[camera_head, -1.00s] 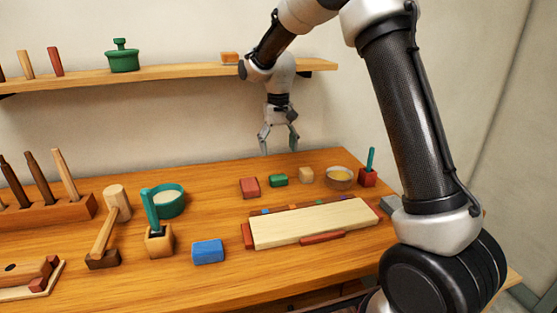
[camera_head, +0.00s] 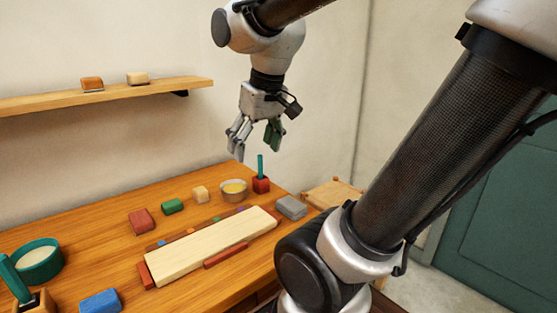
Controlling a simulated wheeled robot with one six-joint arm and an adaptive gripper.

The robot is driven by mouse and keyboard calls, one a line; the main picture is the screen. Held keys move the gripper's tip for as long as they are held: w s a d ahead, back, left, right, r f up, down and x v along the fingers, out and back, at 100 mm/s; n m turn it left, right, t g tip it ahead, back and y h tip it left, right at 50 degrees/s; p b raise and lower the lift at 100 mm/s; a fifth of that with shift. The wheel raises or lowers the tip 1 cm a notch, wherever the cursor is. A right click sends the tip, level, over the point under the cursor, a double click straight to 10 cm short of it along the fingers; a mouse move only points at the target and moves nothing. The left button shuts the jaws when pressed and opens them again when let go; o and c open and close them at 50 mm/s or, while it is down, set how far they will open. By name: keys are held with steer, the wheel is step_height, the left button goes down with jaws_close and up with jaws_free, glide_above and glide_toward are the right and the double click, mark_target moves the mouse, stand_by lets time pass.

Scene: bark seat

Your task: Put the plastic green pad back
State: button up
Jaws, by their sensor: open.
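A small green block (camera_head: 172,206), which looks like the green pad, lies on the wooden table between a red block (camera_head: 141,220) and a beige block (camera_head: 200,194). My gripper (camera_head: 254,149) hangs high near the table's back right corner, fingers pointing down and spread apart. It is up and to the right of the green block, and does not touch it. One finger looks dark green; I cannot tell whether this is its own colour. No object shows clearly between the fingers.
A bowl of yellow contents (camera_head: 234,190) and a red holder (camera_head: 261,184) with a teal stick stand at the back. A pale board (camera_head: 215,245) lies in front, a grey block (camera_head: 291,207) to the right. The wall shelf (camera_head: 60,101) carries an orange block (camera_head: 92,83) and a beige one.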

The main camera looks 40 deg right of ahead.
steer(key=s+d+f, duration=0.1)
steer(key=s+f, duration=0.1)
steer(key=s, duration=0.4)
steer(key=shift+s+d+t, duration=0.2)
steer(key=shift+s+t, duration=0.1)
steer(key=shift+t, duration=0.1)
